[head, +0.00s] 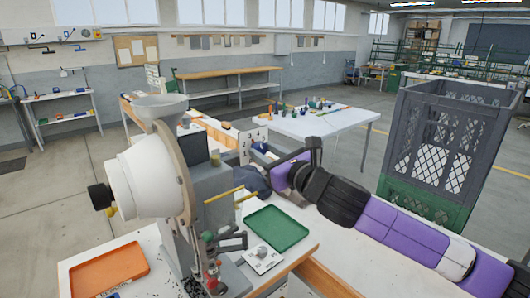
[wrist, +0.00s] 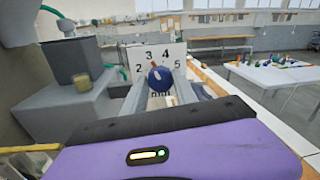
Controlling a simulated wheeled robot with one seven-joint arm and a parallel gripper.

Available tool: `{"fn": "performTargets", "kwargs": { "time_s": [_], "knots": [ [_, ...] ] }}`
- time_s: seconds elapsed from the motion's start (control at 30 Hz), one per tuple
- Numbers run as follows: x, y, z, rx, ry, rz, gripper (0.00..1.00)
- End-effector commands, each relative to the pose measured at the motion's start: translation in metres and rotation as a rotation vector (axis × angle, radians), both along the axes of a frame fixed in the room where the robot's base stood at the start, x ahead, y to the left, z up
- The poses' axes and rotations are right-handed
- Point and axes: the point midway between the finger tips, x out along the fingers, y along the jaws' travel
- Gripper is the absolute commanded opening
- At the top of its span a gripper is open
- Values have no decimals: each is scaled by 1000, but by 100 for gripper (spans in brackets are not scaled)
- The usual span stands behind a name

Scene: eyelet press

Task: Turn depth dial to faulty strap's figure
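The depth dial is a round blue knob (wrist: 160,79) in front of a white plate (wrist: 174,50) with the figures 2, 3, 4 and 5 showing. A small red mark on the knob points up and slightly left, near the 3. In the head view the plate (head: 252,142) stands behind the press. My gripper (wrist: 161,84) faces the dial, its two grey fingers apart on either side of the knob. I cannot tell whether they touch it. In the head view my gripper's purple body (head: 291,176) is right of the dial. I cannot make out a faulty strap.
The white press (head: 145,175) stands at left on the bench. An orange tray (head: 108,270), a green tray (head: 277,229) and a white card (head: 263,261) lie around it. A grey crate (head: 440,140) stands at right. A white table (head: 320,122) is behind.

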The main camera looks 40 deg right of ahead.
Motion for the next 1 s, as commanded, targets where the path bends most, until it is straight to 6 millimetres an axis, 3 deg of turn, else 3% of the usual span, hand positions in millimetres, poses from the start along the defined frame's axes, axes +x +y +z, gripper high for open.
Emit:
{"fn": "performTargets", "kwargs": {
  "time_s": [0.03,0.1,0.57,1.0],
  "knots": [
    [0,0,0,0,0,0,12],
    [0,0,0,0,0,0,0],
    [0,0,0,98,-2,0,0],
    [0,0,0,478,-3,0,0]
  ]
}}
